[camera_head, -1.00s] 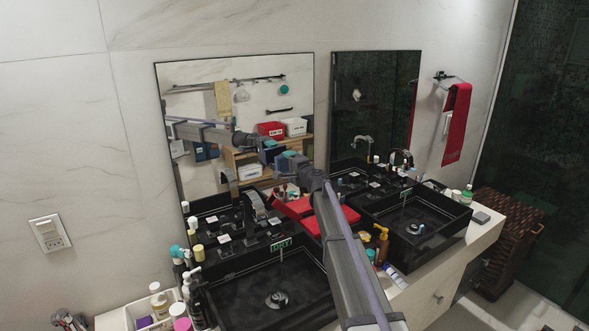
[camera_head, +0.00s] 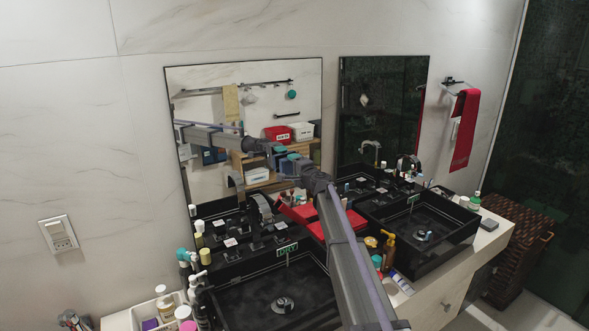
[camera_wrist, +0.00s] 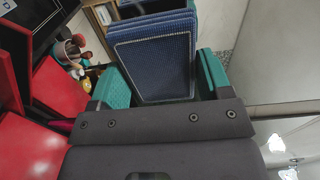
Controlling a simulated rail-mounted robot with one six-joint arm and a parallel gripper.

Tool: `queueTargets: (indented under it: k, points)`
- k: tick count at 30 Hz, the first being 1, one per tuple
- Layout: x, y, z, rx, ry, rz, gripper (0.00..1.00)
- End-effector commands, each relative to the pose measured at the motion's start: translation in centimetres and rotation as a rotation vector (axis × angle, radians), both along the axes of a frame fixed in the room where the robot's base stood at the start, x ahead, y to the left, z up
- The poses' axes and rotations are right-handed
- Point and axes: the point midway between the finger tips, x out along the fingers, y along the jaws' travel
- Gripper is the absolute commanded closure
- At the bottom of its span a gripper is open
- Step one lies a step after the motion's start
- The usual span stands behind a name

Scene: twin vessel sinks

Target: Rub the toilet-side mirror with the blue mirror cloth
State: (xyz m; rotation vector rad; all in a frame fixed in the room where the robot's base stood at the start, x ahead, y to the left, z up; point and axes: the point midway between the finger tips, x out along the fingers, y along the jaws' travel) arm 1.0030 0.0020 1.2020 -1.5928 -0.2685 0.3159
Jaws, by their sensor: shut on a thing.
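The left mirror (camera_head: 215,80) hangs behind the left sink; the right mirror (camera_head: 385,90) hangs behind the right one. No toilet shows, so I cannot tell which is toilet-side. My gripper (camera_head: 288,160) is in front of the left mirror's lower right part, close to its own reflection. In the wrist view my gripper (camera_wrist: 158,88) is shut, its teal fingers on either side of the blue mirror cloth (camera_wrist: 152,68). The cloth stands out ahead as a dark blue textured pad with a pale border. Whether it touches the glass cannot be told.
Two black sinks (camera_head: 250,300) stand on a pale counter (camera_head: 485,245), with dark faucets and several bottles around them. Red boxes (camera_head: 325,220) sit between the sinks below my gripper. A red towel (camera_head: 464,130) hangs at the right.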

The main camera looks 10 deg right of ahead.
Motion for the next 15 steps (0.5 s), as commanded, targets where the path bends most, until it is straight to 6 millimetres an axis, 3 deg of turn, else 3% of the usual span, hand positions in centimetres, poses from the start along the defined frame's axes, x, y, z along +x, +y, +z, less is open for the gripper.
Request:
queueTargets:
  k: [15]
  points:
    - [1.00,0.37,-0.04,0.000,0.000,0.000,0.47]
